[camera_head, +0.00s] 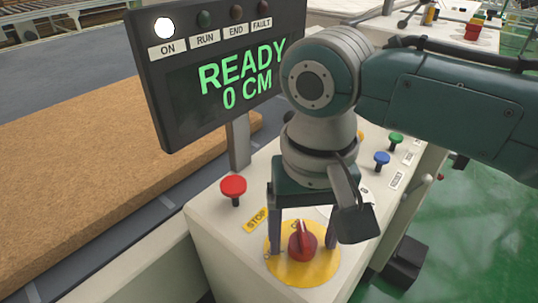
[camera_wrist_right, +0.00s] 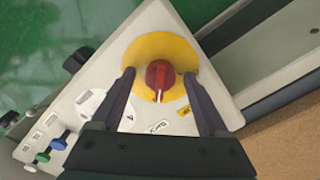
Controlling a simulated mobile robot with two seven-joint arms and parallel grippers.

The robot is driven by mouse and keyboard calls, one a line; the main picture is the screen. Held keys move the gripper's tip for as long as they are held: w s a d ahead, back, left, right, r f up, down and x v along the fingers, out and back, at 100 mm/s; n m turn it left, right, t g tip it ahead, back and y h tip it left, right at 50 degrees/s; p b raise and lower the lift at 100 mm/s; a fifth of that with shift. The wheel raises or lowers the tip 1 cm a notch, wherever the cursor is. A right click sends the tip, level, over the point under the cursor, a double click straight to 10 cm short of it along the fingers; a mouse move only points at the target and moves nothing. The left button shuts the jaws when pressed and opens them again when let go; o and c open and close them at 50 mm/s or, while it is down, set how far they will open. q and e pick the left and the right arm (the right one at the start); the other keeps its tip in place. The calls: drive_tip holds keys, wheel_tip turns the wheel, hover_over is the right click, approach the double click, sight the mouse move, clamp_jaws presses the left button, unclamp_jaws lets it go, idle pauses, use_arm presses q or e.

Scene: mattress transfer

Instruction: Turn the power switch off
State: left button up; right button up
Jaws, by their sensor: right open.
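The power switch (camera_head: 301,241) is a red rotary knob with a pale pointer line, on a round yellow plate (camera_head: 318,274) at the near end of a white control panel. It also shows in the right wrist view as a red knob (camera_wrist_right: 159,77) on its yellow plate (camera_wrist_right: 150,47). My right gripper (camera_head: 305,240) points down over the knob, with its fingers apart. In the right wrist view the right gripper's fingers (camera_wrist_right: 160,85) stand on either side of the knob, with gaps to it. My left gripper is not in view.
A red stop button (camera_head: 233,186) stands left of the right gripper. Green (camera_head: 396,138) and blue (camera_head: 382,158) buttons lie behind the arm. A display (camera_head: 215,80) reads "READY 0 CM", with its ON lamp (camera_head: 164,27) lit white. A brown slab (camera_head: 80,180) lies at left.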

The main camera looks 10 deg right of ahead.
clamp_jaws()
idle(0.5)
drive_tip(key=shift+r+n+p, duration=0.2)
drive_tip(key=shift+n+p, duration=0.95)
drive_tip(key=shift+n, duration=0.15)
drive_tip(key=n+p, duration=0.2)
drive_tip(key=n, duration=0.2)
drive_tip(key=shift+f+n, duration=0.1)
drive_tip(key=shift+n, duration=0.2)
drive_tip(key=n+p, duration=0.1)
drive_tip(key=n, duration=0.8)
drive_tip(key=shift+p, duration=0.3)
drive_tip(key=shift+n, duration=1)
